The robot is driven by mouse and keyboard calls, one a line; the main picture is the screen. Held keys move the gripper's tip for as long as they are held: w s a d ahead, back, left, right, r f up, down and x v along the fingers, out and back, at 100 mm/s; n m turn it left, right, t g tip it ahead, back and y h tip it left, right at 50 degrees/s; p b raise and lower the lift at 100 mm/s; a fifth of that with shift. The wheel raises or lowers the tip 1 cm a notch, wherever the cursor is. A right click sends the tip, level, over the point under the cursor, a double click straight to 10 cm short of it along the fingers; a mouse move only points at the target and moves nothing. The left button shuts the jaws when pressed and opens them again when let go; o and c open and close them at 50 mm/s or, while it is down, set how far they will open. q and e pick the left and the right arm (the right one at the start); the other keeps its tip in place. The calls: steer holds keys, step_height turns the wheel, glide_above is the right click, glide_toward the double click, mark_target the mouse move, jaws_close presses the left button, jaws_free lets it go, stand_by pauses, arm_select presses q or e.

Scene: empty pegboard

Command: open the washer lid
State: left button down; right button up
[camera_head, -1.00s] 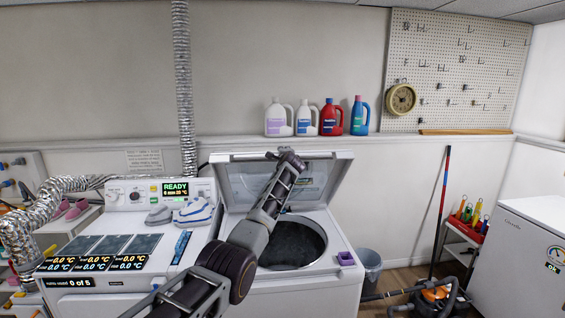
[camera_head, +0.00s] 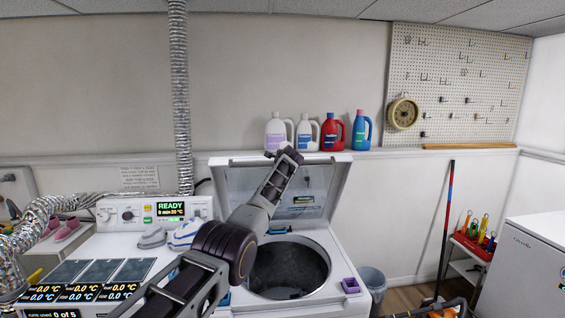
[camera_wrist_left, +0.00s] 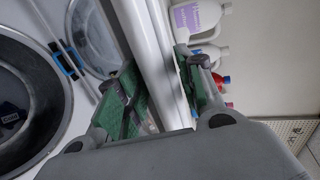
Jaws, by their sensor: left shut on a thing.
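The washer (camera_head: 325,291) stands in the middle of the head view, with its lid (camera_head: 322,184) raised to a steep angle and leaning toward the back wall. The round drum opening (camera_head: 287,268) is uncovered. My left gripper (camera_head: 284,156) reaches over the washer to the lid's top edge. In the left wrist view, the green-padded fingers (camera_wrist_left: 160,92) are shut on the white lid edge (camera_wrist_left: 160,52), one on each side. The drum shows at the left of that view, with something dark inside. My right gripper is not in view.
Detergent bottles (camera_head: 332,132) stand on the ledge close behind the lid. A control panel reading READY (camera_head: 171,209) and shoes (camera_head: 152,238) are left of the washer. A purple cup (camera_head: 350,285) sits on its front right corner. A grey bin (camera_head: 372,281) stands to the right.

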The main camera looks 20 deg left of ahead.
arm_select(q)
steer(key=shift+r, duration=0.15)
steer(key=c, duration=1.3)
jaws_free()
steer(key=shift+o, duration=1)
steer(key=shift+f, duration=0.2)
steer(key=shift+s+d+r, duration=0.1)
steer(key=shift+s+d, duration=0.15)
steer(key=shift+s, duration=0.05)
steer(key=v, duration=1.1)
